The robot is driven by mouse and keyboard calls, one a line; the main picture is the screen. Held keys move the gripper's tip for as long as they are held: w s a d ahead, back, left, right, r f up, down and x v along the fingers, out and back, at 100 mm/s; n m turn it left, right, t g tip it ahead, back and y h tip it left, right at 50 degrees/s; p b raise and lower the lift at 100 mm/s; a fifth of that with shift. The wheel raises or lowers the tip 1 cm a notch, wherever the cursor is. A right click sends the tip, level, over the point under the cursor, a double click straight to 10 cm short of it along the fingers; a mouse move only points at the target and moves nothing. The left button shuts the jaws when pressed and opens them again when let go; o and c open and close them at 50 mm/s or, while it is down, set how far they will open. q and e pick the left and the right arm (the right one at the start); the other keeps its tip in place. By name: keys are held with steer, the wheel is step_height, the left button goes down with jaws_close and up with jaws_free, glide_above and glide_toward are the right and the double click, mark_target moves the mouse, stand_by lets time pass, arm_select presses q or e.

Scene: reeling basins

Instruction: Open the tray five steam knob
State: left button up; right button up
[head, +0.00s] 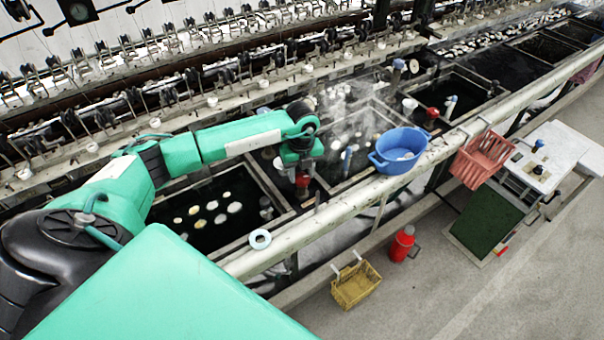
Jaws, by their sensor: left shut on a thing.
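My green left arm reaches across from the left, over the basins. My left gripper (302,169) points down at a red knob (302,180) by the divider between two basins, and it is shut on this knob. The gripper hides the upper part of the knob. I cannot read any tray number, nor tell how far the knob is turned. Another red knob (432,112) stands farther right, behind the blue tub. My right gripper is not in view.
A blue tub (400,158) sits on the front rail (338,203). A red basket (478,160) and a yellow basket (356,290) hang in front. A red canister (403,243) stands on the floor. Pale cocoons (212,205) float in the near basin. Steam rises right of my gripper.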

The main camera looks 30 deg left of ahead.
mark_target(301, 176)
arm_select(q)
steer(key=n, duration=0.5)
steer(key=shift+r, duration=0.1)
steer(key=shift+a+n, duration=0.1)
steer(key=shift+n, duration=0.3)
steer(key=o, duration=1)
steer(key=shift+s, duration=0.1)
steer(key=shift+c, duration=0.2)
steer(key=shift+r+b, duration=0.4)
steer(key=shift+r, duration=0.05)
step_height(301, 176, up, 13)
steer(key=b, duration=0.3)
